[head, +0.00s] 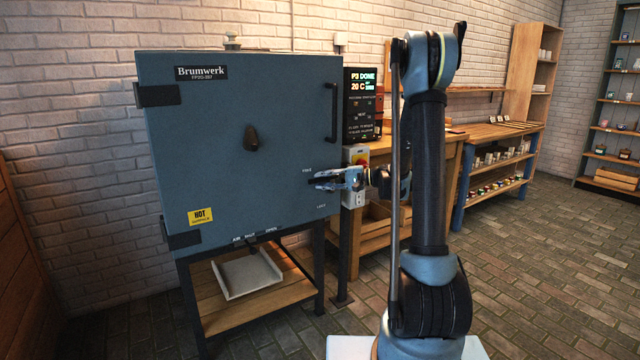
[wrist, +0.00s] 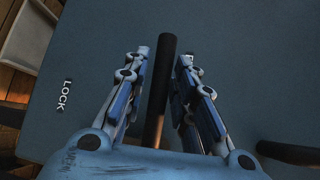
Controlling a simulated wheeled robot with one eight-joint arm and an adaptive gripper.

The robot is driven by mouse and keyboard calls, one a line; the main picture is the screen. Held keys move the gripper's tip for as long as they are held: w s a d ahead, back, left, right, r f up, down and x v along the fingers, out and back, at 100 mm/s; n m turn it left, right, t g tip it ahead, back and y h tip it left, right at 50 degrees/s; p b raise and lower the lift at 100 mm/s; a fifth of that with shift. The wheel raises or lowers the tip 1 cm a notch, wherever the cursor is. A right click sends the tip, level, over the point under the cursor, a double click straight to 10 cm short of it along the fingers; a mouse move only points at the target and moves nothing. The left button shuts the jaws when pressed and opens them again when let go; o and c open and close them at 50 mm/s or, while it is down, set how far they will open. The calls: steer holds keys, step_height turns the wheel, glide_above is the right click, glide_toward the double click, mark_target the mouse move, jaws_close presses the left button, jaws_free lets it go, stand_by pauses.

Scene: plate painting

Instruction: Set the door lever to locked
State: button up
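The kiln door (head: 270,120) is blue-grey and looks shut in the head view. The door lever is a dark round bar (wrist: 157,95) in the wrist view, lying between my gripper's fingers. My gripper (wrist: 162,58) is open, one finger on each side of the bar, with a visible gap at both sides. The LOCK label (wrist: 67,95) is on the door left of the lever, apart from it. In the head view my gripper (head: 318,181) is at the door's right edge, between an upper label and a lower one, and mostly hides the lever.
A dark vertical handle (head: 333,112) is above my gripper on the door. A control panel (head: 362,103) and a socket box (head: 354,195) stand right of the kiln. A pale tray (head: 247,274) lies on the shelf below. The brick floor at right is clear.

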steer(key=shift+w+a+f, duration=0.1)
steer(key=shift+a, duration=0.55)
jaws_close()
